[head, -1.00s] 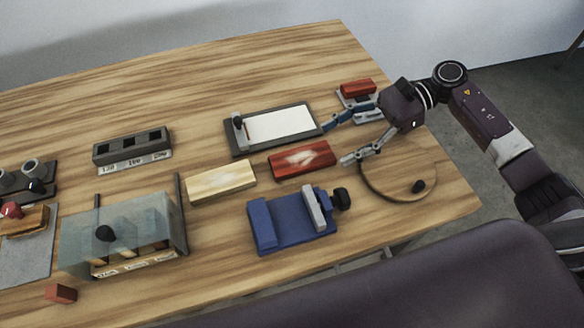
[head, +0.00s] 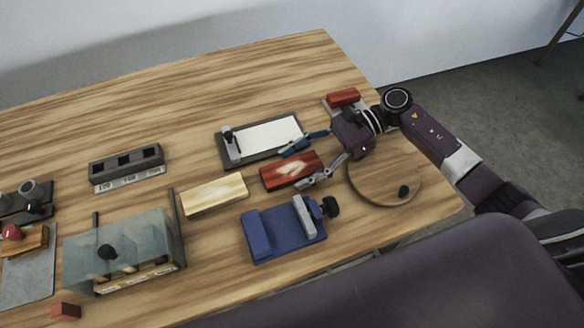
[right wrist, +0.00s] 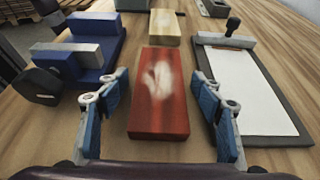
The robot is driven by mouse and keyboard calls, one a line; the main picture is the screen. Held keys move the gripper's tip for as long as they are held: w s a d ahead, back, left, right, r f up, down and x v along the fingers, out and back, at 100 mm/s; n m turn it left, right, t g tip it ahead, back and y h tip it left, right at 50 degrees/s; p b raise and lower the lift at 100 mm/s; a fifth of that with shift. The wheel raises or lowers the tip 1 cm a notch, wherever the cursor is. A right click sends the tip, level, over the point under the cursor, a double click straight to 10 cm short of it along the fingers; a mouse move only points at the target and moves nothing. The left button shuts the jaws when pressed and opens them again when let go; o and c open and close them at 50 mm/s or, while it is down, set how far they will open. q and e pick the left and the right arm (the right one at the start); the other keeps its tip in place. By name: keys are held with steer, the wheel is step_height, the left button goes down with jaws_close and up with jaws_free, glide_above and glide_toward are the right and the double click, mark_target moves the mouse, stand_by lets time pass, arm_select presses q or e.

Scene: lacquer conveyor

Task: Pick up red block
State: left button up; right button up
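A red block (head: 291,170) with a pale mark on top lies flat on the wooden table, between the blue vise and the white board. It also shows in the right wrist view (right wrist: 158,95), lengthwise between my fingers. My right gripper (head: 311,160) is open, its blue-padded fingers spread at either side of the block's near end. In the right wrist view the right gripper (right wrist: 162,118) shows a gap between each finger and the block. A smaller red block (head: 343,97) sits on a grey stand farther back. My left gripper is not in view.
A pale wooden block (head: 214,194) lies left of the red block. The blue vise (head: 284,233) is in front, and the dark-framed white board (head: 268,139) behind. A round wooden board (head: 385,190) is at the right. A glass-fronted box (head: 120,250) stands left.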

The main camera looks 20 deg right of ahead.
steer(key=c, duration=1)
steer(key=shift+c, duration=0.5)
steer(key=shift+r, duration=0.15)
